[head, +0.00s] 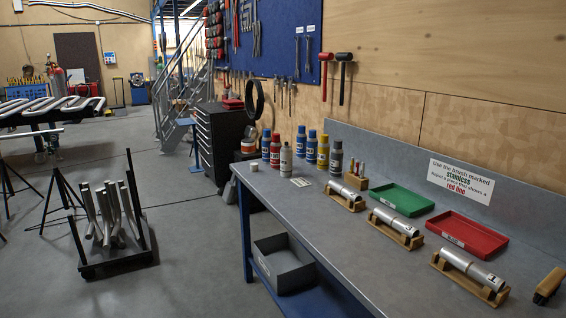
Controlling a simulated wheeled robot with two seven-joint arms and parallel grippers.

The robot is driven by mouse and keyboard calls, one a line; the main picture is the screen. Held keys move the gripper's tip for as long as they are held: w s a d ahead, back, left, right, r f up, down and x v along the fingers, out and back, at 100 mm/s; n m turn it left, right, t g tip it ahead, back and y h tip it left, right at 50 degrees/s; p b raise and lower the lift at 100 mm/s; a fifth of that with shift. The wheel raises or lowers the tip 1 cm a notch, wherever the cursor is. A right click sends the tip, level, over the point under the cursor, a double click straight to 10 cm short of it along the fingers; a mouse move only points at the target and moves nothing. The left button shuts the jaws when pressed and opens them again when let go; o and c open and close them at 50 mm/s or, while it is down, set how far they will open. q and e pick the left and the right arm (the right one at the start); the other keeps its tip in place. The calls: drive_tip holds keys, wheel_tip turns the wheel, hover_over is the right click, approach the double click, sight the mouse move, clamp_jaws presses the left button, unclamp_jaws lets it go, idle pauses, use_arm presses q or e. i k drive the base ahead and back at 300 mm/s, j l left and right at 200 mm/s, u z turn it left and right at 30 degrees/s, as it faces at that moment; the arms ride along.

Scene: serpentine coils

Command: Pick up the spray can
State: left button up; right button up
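Several spray cans and bottles stand upright in a group at the far left end of the grey workbench (330,235). A pale grey can with a narrower top (286,160) stands in front. Behind it are a blue can (266,145), a red can (275,152) and a blue and yellow can (301,142). To the right are another blue and yellow can (312,148), a yellow can (323,153) and a dark grey can (336,160). I cannot tell which one is the spray can of the task. Neither of my grippers is in view.
On the bench are metal tubes in wooden cradles (395,228), a green tray (402,199), a red tray (467,234) and a wooden brush (548,286). A grey bin (283,264) sits below. Floor between is clear.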

sight(285, 151)
drive_tip(key=i+j+u, duration=0.4)
drive_tip(key=i, duration=0.5)
drive_tip(key=i+u, duration=0.4)
drive_tip(key=i, duration=1.25)
drive_tip(key=i+j+z, duration=0.15)
drive_tip(key=i, duration=0.5)
drive_tip(key=i+j+z, duration=0.1)
drive_tip(key=i+z, duration=0.35)
drive_tip(key=i+j+z, duration=0.15)
drive_tip(key=z, duration=0.25)
drive_tip(key=i+j+z, duration=0.6)
drive_tip(key=z, duration=0.25)
drive_tip(key=i+j+z, duration=0.1)
drive_tip(key=j+z, duration=0.65)
drive_tip(key=i+j+z, duration=0.1)
drive_tip(key=j+z, duration=0.15)
drive_tip(key=z, duration=0.15)
drive_tip(key=j+z, duration=0.3)
drive_tip(key=j, duration=0.15)
drive_tip(key=k+j+z, duration=0.1)
drive_tip(key=j+z, duration=0.2)
drive_tip(key=j, duration=0.1)
